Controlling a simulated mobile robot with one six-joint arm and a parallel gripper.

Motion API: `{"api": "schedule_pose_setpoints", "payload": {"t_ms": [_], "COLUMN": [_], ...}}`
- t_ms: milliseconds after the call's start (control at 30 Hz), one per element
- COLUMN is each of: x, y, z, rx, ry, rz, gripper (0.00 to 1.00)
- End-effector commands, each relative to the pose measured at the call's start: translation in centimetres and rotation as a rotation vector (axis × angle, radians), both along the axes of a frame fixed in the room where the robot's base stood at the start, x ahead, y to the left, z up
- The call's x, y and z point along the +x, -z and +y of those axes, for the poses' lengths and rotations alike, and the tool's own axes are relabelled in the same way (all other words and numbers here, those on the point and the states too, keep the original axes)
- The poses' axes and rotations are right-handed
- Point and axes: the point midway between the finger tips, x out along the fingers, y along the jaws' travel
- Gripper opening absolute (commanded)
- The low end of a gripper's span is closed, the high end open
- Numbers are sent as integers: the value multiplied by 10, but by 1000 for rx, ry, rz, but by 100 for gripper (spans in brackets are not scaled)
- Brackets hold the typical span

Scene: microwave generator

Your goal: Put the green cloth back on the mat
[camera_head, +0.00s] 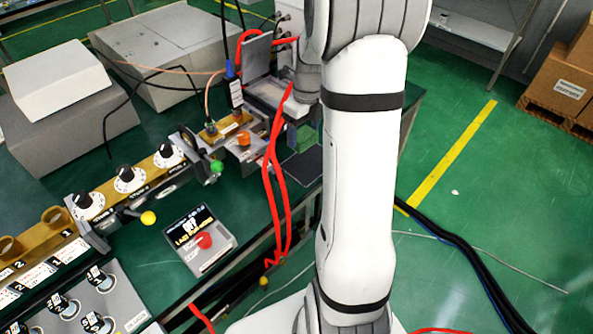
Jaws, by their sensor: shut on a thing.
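My white arm crosses the right half of the view and hides part of the workbench. A flat dark rectangular pad (303,166), which may be the mat, lies on the bench just left of my arm.
A box with a red knob (204,241) sits near the bench edge. A brass rail with black knobs (129,179) runs along the left. Red cables (272,180) hang over the bench edge. Grey equipment boxes (170,45) stand behind. Cardboard boxes (560,85) are at far right.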

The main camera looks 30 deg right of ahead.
Motion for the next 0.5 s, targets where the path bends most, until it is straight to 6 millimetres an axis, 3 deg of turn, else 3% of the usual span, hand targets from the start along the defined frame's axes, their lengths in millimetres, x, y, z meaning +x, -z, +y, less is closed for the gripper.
{"api": "schedule_pose_setpoints", "payload": {"t_ms": [300,500], "x": [1,2], "y": [53,69], "z": [5,7], "rx": [1,1], "ry": [-11,-16], "rz": [3,1], "gripper": [24,24]}}
